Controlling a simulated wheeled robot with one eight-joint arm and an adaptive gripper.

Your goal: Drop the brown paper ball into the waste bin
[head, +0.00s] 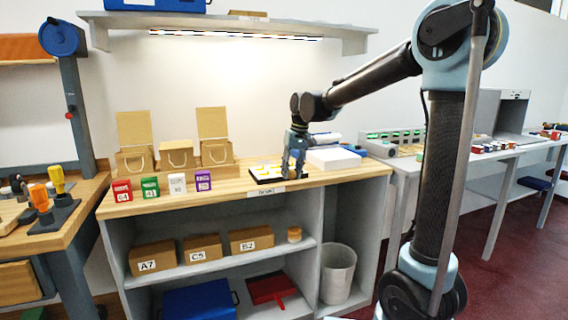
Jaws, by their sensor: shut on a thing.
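The waste bin (338,272), a pale grey open cylinder, stands upright in the lower right bay under the counter. It is below and to the right of my gripper. Its inside is mostly hidden.
The shelf below holds labelled boxes (202,247) and a small round tan container (294,234).

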